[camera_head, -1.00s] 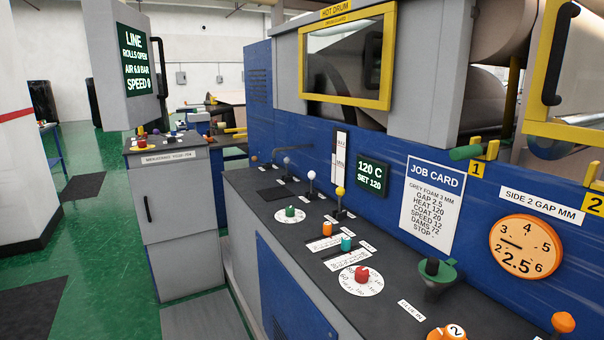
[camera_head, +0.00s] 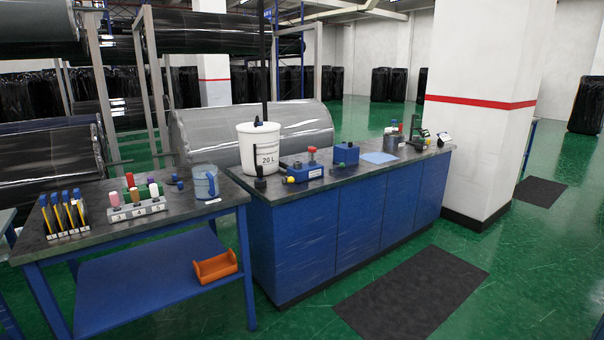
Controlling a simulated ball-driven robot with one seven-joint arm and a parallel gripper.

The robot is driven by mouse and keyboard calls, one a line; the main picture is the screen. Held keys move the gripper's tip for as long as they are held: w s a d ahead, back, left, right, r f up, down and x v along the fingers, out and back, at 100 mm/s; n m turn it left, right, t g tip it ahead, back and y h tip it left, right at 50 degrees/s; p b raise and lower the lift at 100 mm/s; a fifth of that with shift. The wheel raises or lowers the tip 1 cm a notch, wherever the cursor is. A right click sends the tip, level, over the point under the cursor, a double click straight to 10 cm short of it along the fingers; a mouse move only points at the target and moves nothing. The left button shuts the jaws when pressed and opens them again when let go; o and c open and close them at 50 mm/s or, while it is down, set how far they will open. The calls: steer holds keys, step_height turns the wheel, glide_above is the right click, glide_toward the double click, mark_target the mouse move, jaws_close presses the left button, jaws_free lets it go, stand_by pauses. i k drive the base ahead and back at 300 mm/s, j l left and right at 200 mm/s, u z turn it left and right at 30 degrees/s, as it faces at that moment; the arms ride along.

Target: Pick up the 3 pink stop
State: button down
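A pale stepped rack (camera_head: 138,211) stands on the dark top of the left blue table. It holds several coloured stops. A pink stop (camera_head: 115,200) stands upright at the left of its front row, with a brown stop (camera_head: 135,195) and a white stop (camera_head: 154,190) to its right. A red-topped stop (camera_head: 130,180) stands behind them. My gripper is not in view.
A rack of yellow-and-blue tools (camera_head: 64,215) stands left of the stops, and a blue-grey jug (camera_head: 205,182) right. An orange bin (camera_head: 215,266) lies on the lower shelf. A blue cabinet (camera_head: 340,220) with a white bucket (camera_head: 259,149) stands right. Green floor and a dark mat (camera_head: 412,290) lie in front.

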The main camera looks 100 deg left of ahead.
mark_target(115, 198)
steer(key=u, duration=3.9)
steer(key=i+j+z, duration=0.1)
steer(key=j, duration=0.2)
steer(key=i+j, duration=0.2)
steer(key=i+j+z, duration=0.15)
steer(key=j, duration=0.3)
